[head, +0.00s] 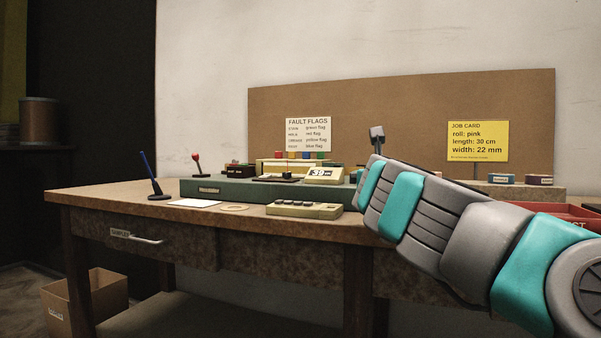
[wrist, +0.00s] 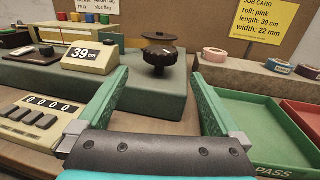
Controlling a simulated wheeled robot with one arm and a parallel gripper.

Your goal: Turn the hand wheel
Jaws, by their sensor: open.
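The hand wheel is most likely the dark lobed knob (wrist: 164,58) on the green machine base (wrist: 155,103) in the wrist view. A dark flat disc (wrist: 158,36) shows just above it. My gripper (wrist: 160,70) is open and empty, with its green-padded fingers (wrist: 104,98) to the left and right of the knob in the picture. The knob appears a little beyond the fingertips; I cannot tell the exact gap, and I see no contact. In the head view my arm covers this part of the machine, and the knob does not show.
A 39 cm display (wrist: 90,56) and a counter box (wrist: 40,117) reading 0000 stand left of my gripper. A green PASS tray (wrist: 258,125) and a red tray (wrist: 306,118) lie right. Tape rolls (wrist: 215,55) sit on a ledge behind. A red-knobbed lever (head: 196,162) stands farther left.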

